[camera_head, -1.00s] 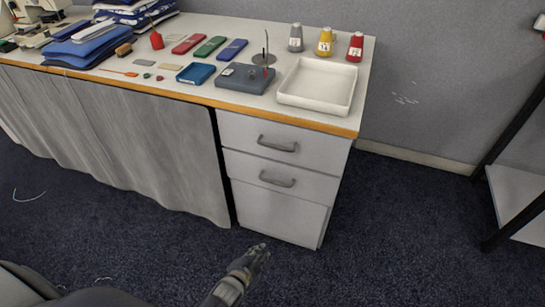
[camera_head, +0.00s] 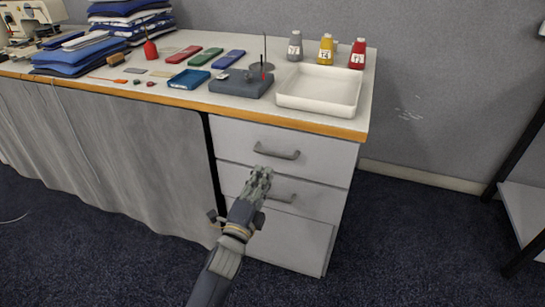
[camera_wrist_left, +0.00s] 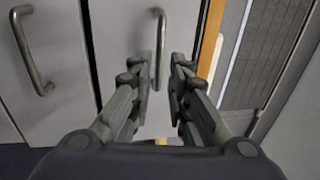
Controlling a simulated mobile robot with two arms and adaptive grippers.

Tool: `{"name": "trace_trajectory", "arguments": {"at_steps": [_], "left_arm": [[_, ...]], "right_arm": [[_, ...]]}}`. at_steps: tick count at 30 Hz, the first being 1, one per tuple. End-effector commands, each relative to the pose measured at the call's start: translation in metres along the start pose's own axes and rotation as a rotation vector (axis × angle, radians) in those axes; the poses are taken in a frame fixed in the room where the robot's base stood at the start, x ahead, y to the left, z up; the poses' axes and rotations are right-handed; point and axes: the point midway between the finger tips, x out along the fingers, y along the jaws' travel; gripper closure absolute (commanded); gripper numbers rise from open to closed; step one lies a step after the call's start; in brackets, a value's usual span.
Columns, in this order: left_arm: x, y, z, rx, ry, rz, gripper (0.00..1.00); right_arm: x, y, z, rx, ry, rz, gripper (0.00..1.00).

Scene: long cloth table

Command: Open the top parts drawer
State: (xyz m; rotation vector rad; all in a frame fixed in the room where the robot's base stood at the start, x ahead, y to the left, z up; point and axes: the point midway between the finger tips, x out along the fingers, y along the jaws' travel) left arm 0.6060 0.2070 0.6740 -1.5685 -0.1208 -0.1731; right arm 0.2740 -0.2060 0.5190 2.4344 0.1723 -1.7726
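The top parts drawer (camera_head: 238,139) is the uppermost of the grey drawers under the table's right end and looks closed. Its grey bar handle (camera_head: 277,153) shows just above my left gripper (camera_head: 261,176) in the head view. In the left wrist view, the gripper (camera_wrist_left: 162,78) has its two fingers apart, with nothing held. The top drawer's handle (camera_wrist_left: 160,42) stands ahead, in line with the gap between the fingertips. I cannot tell whether the fingers touch it. My right gripper is not in view.
The middle drawer's handle (camera_head: 282,197) is partly behind my gripper; it also shows at left in the wrist view (camera_wrist_left: 31,50). A white tray (camera_head: 322,107) sits above the drawers near the orange table edge (camera_head: 290,123). A grey cloth (camera_head: 120,150) hangs left.

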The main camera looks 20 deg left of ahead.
Motion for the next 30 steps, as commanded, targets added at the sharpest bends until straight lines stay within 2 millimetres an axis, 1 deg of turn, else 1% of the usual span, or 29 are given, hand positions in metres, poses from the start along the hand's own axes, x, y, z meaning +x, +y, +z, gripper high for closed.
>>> {"name": "trace_trajectory", "arguments": {"at_steps": [1,7,12,15,21,29,30], "left_arm": [[0.009,-0.001,0.0,0.0,0.001,-0.004,0.83],[0.044,0.0,-0.001,-0.001,0.002,-0.002,0.83],[0.07,0.001,0.0,-0.002,0.001,-0.001,0.83],[0.081,0.001,0.0,-0.002,0.001,0.0,0.83],[0.091,0.001,0.0,-0.002,0.001,0.001,0.83],[0.092,0.001,0.0,-0.002,0.001,0.002,0.83],[0.091,0.001,0.0,-0.002,0.001,0.002,0.88]], "right_arm": [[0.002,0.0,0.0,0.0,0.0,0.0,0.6],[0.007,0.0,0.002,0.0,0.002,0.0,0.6],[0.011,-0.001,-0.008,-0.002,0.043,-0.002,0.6],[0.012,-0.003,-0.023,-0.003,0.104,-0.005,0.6],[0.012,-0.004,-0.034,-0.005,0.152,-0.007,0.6],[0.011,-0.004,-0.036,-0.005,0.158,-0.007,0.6],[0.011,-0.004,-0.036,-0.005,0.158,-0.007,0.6]]}}
